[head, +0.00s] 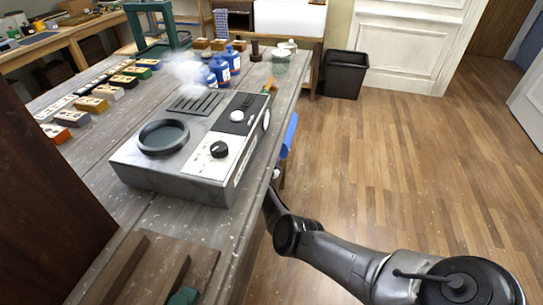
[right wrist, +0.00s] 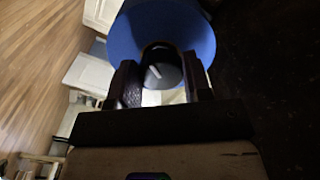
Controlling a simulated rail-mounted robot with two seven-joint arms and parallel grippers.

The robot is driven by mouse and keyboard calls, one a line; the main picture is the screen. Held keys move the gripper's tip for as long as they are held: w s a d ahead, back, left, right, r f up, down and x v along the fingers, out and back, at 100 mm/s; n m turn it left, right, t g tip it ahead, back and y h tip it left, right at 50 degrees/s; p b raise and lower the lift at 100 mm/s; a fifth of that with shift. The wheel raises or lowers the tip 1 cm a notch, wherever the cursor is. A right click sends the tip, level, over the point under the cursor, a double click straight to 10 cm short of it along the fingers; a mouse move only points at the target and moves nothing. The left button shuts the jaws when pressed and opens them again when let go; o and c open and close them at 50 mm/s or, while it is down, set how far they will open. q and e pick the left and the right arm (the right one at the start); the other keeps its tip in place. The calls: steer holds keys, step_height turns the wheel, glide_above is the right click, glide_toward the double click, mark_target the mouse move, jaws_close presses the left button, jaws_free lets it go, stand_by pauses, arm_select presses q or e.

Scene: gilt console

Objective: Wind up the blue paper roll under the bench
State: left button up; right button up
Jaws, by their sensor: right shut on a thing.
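The blue paper roll (right wrist: 122,38) fills the upper middle of the right wrist view, seen end-on with a dark round core piece (right wrist: 160,73) at its centre. A strip of its blue shows in the head view (head: 290,135) beside the bench's right edge. My right gripper (right wrist: 160,80) has one finger on each side of the dark core piece and is shut on it. In the head view my right arm reaches under the bench edge, and its gripper is hidden there. My left gripper is in neither view.
On the bench (head: 150,215) stand a grey device (head: 165,172) with a dial, blue bottles (head: 219,69) and rows of small blocks (head: 92,104). A black bin (head: 345,75) stands on the floor.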

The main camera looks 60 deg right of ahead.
steer(key=shift+n, duration=0.3)
stand_by(0.4)
steer(key=o, duration=0.9)
steer(key=shift+o, duration=0.2)
steer(key=shift+a, duration=0.1)
steer(key=p+v, duration=0.7)
steer(key=v, duration=0.6)
steer(key=shift+s+a, duration=0.15)
steer(key=shift+a, duration=0.2)
